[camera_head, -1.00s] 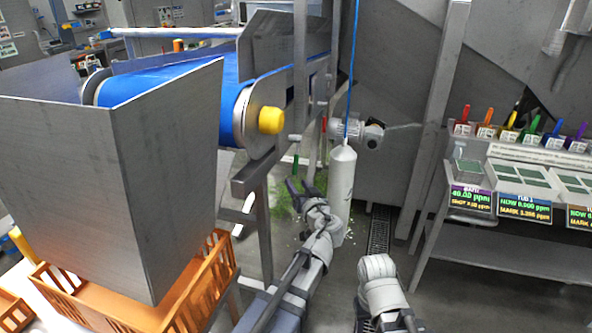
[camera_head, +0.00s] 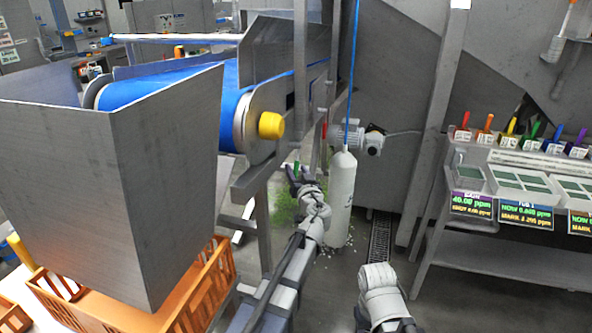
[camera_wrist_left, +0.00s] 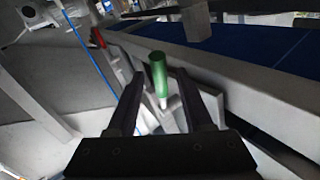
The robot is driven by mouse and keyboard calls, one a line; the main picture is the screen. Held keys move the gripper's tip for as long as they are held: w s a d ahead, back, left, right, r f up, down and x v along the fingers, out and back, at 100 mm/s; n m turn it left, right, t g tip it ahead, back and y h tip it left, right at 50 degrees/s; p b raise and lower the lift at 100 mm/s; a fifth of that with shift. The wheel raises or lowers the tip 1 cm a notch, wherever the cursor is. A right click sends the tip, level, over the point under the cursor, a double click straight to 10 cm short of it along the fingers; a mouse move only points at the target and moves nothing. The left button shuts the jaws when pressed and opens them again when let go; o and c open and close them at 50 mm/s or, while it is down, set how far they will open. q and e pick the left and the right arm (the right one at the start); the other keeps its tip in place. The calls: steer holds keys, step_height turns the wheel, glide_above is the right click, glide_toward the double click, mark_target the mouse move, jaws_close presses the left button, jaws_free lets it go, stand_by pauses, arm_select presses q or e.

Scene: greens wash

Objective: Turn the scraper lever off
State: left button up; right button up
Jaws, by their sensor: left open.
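A lever with a green handle (camera_wrist_left: 158,72) stands between the two fingers of my left gripper (camera_wrist_left: 160,88) in the left wrist view. The fingers are open, one on each side of it, and I cannot tell whether either touches. In the head view the green handle (camera_head: 296,168) is a small tip at my left gripper (camera_head: 298,177), below the blue conveyor. A red handle (camera_wrist_left: 98,38) is farther off in the left wrist view and also shows in the head view (camera_head: 325,130). No label tells which is the scraper lever. My right gripper is out of view.
A white cylinder (camera_head: 341,200) hangs on a blue cord just right of my left gripper. The conveyor's grey frame (camera_head: 262,225) stands close on the left. A large metal hopper (camera_head: 165,190) and an orange crate (camera_head: 205,290) fill the left. A panel with coloured levers (camera_head: 520,180) is right.

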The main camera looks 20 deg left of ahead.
arm_select(q)
steer(key=shift+w+a, duration=0.25)
steer(key=shift+w, duration=0.2)
jaws_close()
stand_by(1.1)
